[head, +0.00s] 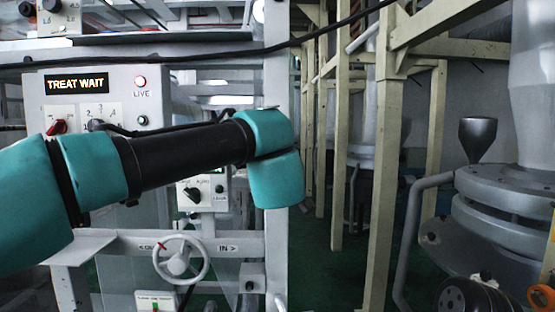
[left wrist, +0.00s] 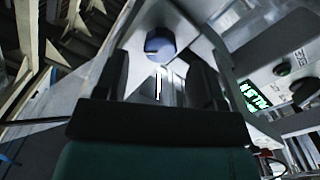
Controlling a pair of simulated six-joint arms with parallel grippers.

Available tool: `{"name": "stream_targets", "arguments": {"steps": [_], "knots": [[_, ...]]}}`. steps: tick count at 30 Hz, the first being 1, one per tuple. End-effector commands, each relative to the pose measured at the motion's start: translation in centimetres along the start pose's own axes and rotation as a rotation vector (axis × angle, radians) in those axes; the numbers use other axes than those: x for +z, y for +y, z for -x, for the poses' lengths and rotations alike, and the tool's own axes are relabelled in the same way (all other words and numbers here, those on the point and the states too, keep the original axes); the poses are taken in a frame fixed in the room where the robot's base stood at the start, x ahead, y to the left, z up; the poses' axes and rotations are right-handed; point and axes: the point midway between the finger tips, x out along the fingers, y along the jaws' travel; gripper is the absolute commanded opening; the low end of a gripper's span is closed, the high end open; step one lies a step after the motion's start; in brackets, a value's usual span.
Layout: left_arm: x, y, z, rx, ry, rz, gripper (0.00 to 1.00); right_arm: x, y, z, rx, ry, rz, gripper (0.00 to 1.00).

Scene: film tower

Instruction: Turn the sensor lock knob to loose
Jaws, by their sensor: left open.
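A round blue knob (left wrist: 160,43) sits on a pale grey bracket in the left wrist view, just beyond my fingertips and between them. No label shows on it, so I cannot tell for sure that it is the sensor lock knob. My left gripper (left wrist: 160,68) is open, with its two dark fingers apart and nothing between them. A pale slot or bright line shows below the knob. In the head view my left arm crosses from the left and its teal wrist hides the gripper. My right gripper is not in view.
A panel reading "TREAT WAIT" (head: 76,84) stands behind my left arm. A small panel with a black knob (head: 193,194) and a white handwheel (head: 181,260) are below. Beige posts (head: 381,190) stand right of the arm. A lit green display (left wrist: 254,96) is right of the fingers.

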Motion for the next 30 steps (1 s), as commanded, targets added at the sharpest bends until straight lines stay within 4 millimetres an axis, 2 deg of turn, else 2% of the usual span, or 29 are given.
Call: {"name": "stream_targets", "arguments": {"steps": [3,7,19,30], "knots": [[0.1,-0.1,-1.9,-0.002,0.0,0.0,0.63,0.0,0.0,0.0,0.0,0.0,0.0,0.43],[0.1,-0.1,-3.2,-0.002,0.0,0.0,0.63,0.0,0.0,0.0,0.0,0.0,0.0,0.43],[0.0,0.0,-3.8,0.0,0.0,0.0,0.62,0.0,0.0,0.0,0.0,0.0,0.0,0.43],[0.0,0.0,-3.8,0.0,0.0,0.0,0.27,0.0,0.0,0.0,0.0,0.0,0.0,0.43]]}}
